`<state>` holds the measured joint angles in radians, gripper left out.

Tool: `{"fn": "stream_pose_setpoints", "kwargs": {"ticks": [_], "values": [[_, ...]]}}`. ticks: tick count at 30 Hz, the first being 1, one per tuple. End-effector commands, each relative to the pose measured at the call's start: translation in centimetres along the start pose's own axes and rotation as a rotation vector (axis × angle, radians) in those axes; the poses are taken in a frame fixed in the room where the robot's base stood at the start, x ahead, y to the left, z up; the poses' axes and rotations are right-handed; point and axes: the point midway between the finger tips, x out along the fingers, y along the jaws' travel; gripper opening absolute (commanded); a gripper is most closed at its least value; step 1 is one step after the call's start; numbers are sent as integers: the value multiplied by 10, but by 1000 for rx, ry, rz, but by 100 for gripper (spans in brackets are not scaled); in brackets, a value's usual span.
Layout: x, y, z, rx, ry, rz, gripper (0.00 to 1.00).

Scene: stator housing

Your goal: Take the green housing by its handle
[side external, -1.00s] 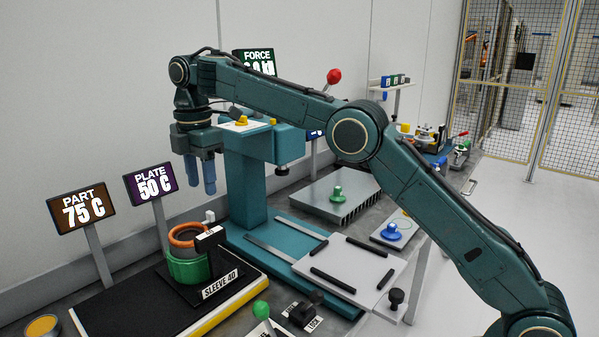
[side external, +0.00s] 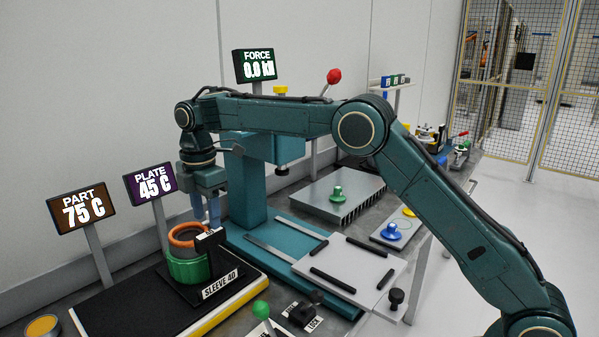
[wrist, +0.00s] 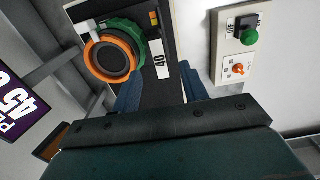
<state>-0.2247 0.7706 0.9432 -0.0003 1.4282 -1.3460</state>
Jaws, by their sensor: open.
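The green housing (side external: 188,270) stands on the black plate at the left, with an orange ring (side external: 187,235) at its top. In the wrist view the green housing (wrist: 128,27) and its orange ring (wrist: 91,48) show from above, at upper left. I cannot clearly make out the handle. My gripper (side external: 206,209) is open and empty, fingers pointing down, above and close to the housing in the side view; I cannot tell whether they touch. In the wrist view my gripper (wrist: 162,90) has its fingers apart, with the housing beyond and left of the gap.
A black block labelled SLEEVE 40 (side external: 220,284) stands right beside the housing. The PART 75 C screen (side external: 82,207) and PLATE 45 C screen (side external: 150,183) stand behind. A teal press (side external: 248,185) rises to the right. A green-knobbed lever (side external: 261,310) is in front.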

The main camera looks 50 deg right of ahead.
Motion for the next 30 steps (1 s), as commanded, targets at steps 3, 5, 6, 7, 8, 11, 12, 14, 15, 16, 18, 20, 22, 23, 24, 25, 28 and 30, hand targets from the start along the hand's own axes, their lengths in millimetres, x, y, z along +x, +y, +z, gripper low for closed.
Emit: {"fn": "stream_pose_setpoints", "kwargs": {"ticks": [3, 5, 6, 7, 8, 11, 12, 14, 15, 16, 18, 20, 22, 23, 24, 25, 28, 30], "values": [[7, 0, 0, 0, 0, 0, 44], [9, 0, 0, 0, 0, 0, 44], [9, 0, 0, 0, 0, 0, 44], [9, 0, 0, 0, 0, 0, 44], [9, 0, 0, 0, 0, 0, 44], [10, 0, 0, 0, 0, 0, 44], [12, 0, 0, 0, 0, -1, 44], [15, 0, 0, 0, 0, -1, 44], [18, 0, 1, 0, 0, -1, 44], [21, 0, 1, 0, 0, -2, 44], [28, -1, 1, 0, -1, -2, 44], [35, -1, 2, 0, -1, -4, 44], [44, -1, 2, 0, -1, -3, 44], [47, -1, 2, 0, -1, -3, 44], [51, -1, 2, 0, -1, -2, 44], [54, -1, 2, 0, 0, -1, 44], [59, -1, 2, 0, 0, -1, 44], [61, -1, 2, 0, 0, 0, 44]]}}
